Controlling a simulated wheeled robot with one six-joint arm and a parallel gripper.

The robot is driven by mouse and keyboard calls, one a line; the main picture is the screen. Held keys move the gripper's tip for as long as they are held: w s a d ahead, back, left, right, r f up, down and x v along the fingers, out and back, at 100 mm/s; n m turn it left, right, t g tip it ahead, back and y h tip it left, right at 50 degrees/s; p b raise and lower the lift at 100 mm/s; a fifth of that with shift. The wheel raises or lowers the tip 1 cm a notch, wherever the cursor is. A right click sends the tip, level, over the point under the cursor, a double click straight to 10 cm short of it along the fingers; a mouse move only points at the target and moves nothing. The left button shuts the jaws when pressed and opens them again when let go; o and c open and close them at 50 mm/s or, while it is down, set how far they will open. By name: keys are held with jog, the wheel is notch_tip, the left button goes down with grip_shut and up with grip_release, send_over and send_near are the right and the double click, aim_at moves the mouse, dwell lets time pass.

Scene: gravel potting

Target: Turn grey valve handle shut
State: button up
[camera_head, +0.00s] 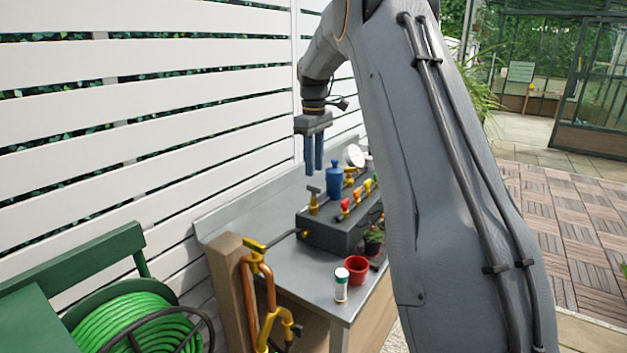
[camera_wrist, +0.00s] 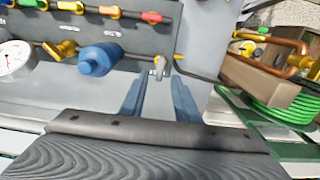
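The grey valve handle (camera_head: 313,189) is a small T-shaped bar on a brass valve at the left end of the dark manifold box (camera_head: 335,235). The handle also shows in the wrist view (camera_wrist: 159,63), just beyond the fingertips and roughly in line with the gap between them. My gripper (camera_head: 313,171) points down above the handle with its two blue fingers apart. In the wrist view my gripper (camera_wrist: 157,84) is open, with nothing between the fingers. It looks clear of the handle; the exact distance is hard to tell.
A blue bottle-shaped part (camera_head: 334,180) stands close beside the handle, with a round gauge (camera_head: 354,156) beyond. Several coloured small valves line the box. A red pot (camera_head: 356,269) and a white container (camera_head: 341,285) stand on the metal bench. A slatted white fence (camera_head: 150,105) rises behind.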

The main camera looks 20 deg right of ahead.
aim_at(314, 186)
notch_tip(314, 186, down, 6)
jog(key=shift+r+p, duration=0.15)
jog(key=shift+p, duration=0.55)
jog(key=shift+c, duration=0.4)
grip_shut()
